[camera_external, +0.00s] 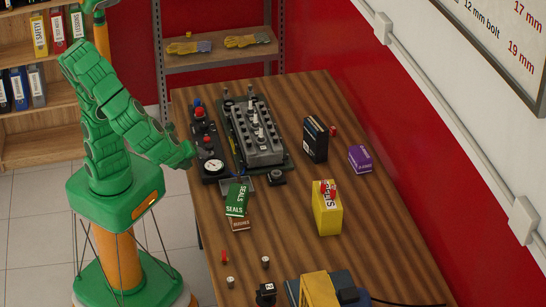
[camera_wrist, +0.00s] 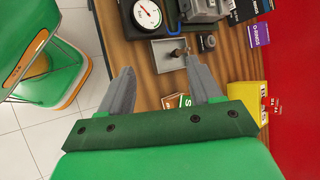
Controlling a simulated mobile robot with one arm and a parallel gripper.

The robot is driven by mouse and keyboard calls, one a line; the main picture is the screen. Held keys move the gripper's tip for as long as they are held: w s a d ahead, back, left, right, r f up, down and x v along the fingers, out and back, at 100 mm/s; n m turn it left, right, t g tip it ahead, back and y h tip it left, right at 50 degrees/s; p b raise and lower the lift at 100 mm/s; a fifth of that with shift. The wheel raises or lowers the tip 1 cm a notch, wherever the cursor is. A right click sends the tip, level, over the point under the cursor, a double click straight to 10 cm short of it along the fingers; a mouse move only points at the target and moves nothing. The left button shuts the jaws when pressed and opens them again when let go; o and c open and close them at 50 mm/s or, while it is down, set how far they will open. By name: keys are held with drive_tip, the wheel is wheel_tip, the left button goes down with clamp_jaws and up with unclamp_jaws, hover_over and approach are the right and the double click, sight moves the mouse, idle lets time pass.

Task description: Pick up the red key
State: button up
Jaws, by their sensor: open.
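I cannot tell for sure which item is the red key. A small red piece (camera_external: 325,190) with a pale mark is at the top of a yellow box (camera_external: 327,220); a red piece also shows by that box in the wrist view (camera_wrist: 272,104). Another small red item (camera_external: 224,257) is at the table's near left edge, and a red bit (camera_external: 332,131) shows beside a black box. My gripper (camera_wrist: 160,68) is open with nothing between its fingers. It is over the left edge of the table, short of the small grey tray (camera_wrist: 165,62). Its fingers are not clear in the external view.
The wooden table (camera_external: 295,270) carries a grey engine block (camera_external: 257,135), a gauge panel (camera_external: 212,166), a black box (camera_external: 315,140), a purple box (camera_external: 360,158), a green seals packet (camera_external: 237,199) and a yellow-and-dark tool (camera_external: 325,290). The red wall borders the right side.

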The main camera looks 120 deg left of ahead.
drive_tip(key=w+d+f+m+t+y, duration=0.25)
drive_tip(key=w+m, duration=0.25)
drive_tip(key=w, duration=0.3)
drive_tip(key=m+t+h, duration=0.3)
drive_tip(key=m+t, duration=0.5)
drive_tip(key=m, duration=0.8)
approach(223, 256)
wheel_tip(223, 256, down, 3)
drive_tip(key=a, duration=0.2)
drive_tip(key=shift+h, duration=0.25)
drive_tip(key=shift+r+x, duration=0.15)
drive_tip(key=shift+x, duration=1.25)
drive_tip(key=shift+r+x, duration=0.15)
drive_tip(key=shift+x, duration=1.2)
drive_tip(key=shift+r+x, duration=0.2)
drive_tip(key=shift+x, duration=1.2)
drive_tip(key=shift+w+a, duration=0.1)
drive_tip(key=shift+w, duration=0.1)
drive_tip(key=c, duration=1)
drive_tip(key=shift+c, duration=0.2)
drive_tip(key=shift+r, duration=0.15)
